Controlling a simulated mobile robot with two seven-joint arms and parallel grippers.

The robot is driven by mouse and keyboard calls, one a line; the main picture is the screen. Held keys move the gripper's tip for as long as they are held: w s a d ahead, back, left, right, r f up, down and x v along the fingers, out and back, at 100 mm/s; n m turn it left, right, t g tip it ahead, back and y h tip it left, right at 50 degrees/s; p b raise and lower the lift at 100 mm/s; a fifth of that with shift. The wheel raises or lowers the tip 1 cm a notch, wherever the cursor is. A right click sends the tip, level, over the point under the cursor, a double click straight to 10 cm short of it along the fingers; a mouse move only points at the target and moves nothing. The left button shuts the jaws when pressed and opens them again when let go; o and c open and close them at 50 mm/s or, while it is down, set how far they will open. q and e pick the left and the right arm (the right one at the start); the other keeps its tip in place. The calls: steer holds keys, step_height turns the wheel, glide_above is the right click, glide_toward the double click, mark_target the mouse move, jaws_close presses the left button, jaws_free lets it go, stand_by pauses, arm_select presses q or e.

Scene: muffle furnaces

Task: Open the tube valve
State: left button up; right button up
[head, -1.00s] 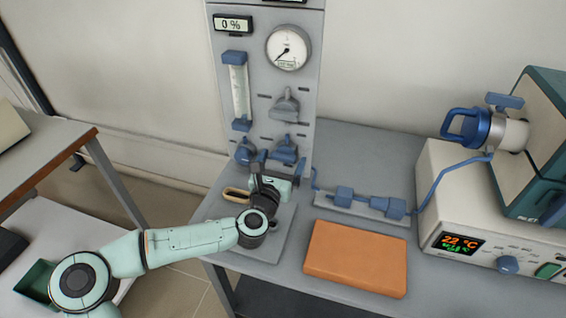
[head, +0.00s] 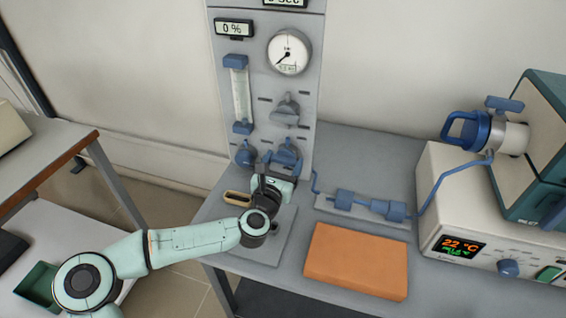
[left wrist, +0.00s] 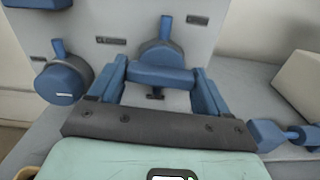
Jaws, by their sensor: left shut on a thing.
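A grey upright panel (head: 262,100) carries two blue valve knobs low down, a left one (head: 245,153) and a right one (head: 288,152). My left gripper (head: 280,165) is at the right knob, in front of the panel. In the left wrist view, the blue fingers of my left gripper (left wrist: 163,82) stand on both sides of the right knob's blue handle (left wrist: 162,75), shut on it. The handle's bar lies roughly level. The left knob (left wrist: 62,82) is free beside the left finger. My right gripper is not in view.
A grey knob (head: 286,111), a gauge (head: 289,52) and a flow tube (head: 240,93) sit higher on the panel. An orange block (head: 356,260) lies on the table, right of my arm. A furnace (head: 480,215) with a blue-handled tube end (head: 470,129) stands at the right.

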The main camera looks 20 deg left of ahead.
arm_select(q)
steer(key=shift+m, duration=0.3)
steer(key=shift+m+p, duration=0.3)
steer(key=shift+r+m+p, duration=0.1)
steer(key=shift+m+p, duration=0.2)
steer(key=shift+m, duration=1.5)
steer(key=m, duration=0.2)
steer(key=shift+a+m+p, duration=0.1)
steer(key=shift+m+p, duration=0.3)
steer(key=shift+m, duration=0.9)
steer(key=m, duration=0.3)
steer(key=shift+a+m, duration=0.1)
steer(key=shift+m, duration=0.2)
steer(key=shift+m+b, duration=0.75)
steer(key=shift+m, duration=1.35)
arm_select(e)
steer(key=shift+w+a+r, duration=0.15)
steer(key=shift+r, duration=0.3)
arm_select(q)
steer(key=shift+r, duration=0.1)
